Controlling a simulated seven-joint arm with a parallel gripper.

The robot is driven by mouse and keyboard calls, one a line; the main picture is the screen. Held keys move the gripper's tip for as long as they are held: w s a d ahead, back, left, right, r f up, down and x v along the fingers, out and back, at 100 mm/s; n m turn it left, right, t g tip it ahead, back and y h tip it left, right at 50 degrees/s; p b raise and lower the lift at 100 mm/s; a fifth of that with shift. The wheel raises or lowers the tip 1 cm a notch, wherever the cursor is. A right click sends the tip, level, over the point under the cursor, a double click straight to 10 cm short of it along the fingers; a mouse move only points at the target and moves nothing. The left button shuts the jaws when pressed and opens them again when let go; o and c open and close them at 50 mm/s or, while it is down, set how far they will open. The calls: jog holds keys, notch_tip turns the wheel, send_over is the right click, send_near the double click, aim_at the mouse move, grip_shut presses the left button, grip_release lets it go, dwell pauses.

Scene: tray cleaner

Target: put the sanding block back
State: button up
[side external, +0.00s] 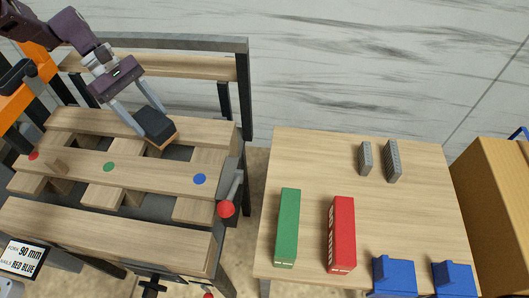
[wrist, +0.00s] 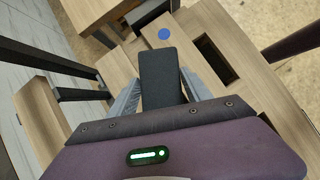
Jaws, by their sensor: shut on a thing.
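The sanding block (side external: 155,126) is a dark block with a thin wood-coloured edge. My gripper (side external: 147,118) is shut on it, one finger along each side. In the wrist view the sanding block (wrist: 160,78) lies between the two grey fingers of my gripper (wrist: 163,88), dark face up. It is over the back planks of the wooden pallet (side external: 60,212) at the left. I cannot tell whether it touches the wood. The block hides part of the pallet beneath it.
Red, green (side external: 108,167) and blue (side external: 199,179) dots mark the pallet's middle plank. A black frame (side external: 245,90) stands behind. The table (side external: 410,220) at right holds a green box (side external: 286,228), a red box (side external: 341,235), two grey pieces (side external: 392,161) and two blue items (side external: 394,276); its back left is clear.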

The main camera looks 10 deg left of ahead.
jog(key=w+d+n+t, duration=0.1)
jog(key=w+d+n, duration=0.35)
jog(key=d, duration=1.15)
jog(key=s+d+r+t, duration=0.1)
jog(key=d, duration=0.8)
jog(key=s+d+r+t, duration=0.1)
jog(key=d+r, duration=0.1)
jog(key=d, duration=0.7)
jog(key=shift+n, duration=0.55)
jog(key=f, duration=1)
jog(key=shift+d, duration=0.35)
jog(key=shift+f, duration=0.1)
jog(key=o, duration=1.5)
jog(key=shift+c, duration=0.2)
jog(key=shift+a+r, duration=0.2)
jog(key=shift+r, duration=0.2)
jog(key=v, duration=1.1)
jog(key=shift+a, duration=0.2)
jog(key=shift+s, duration=0.1)
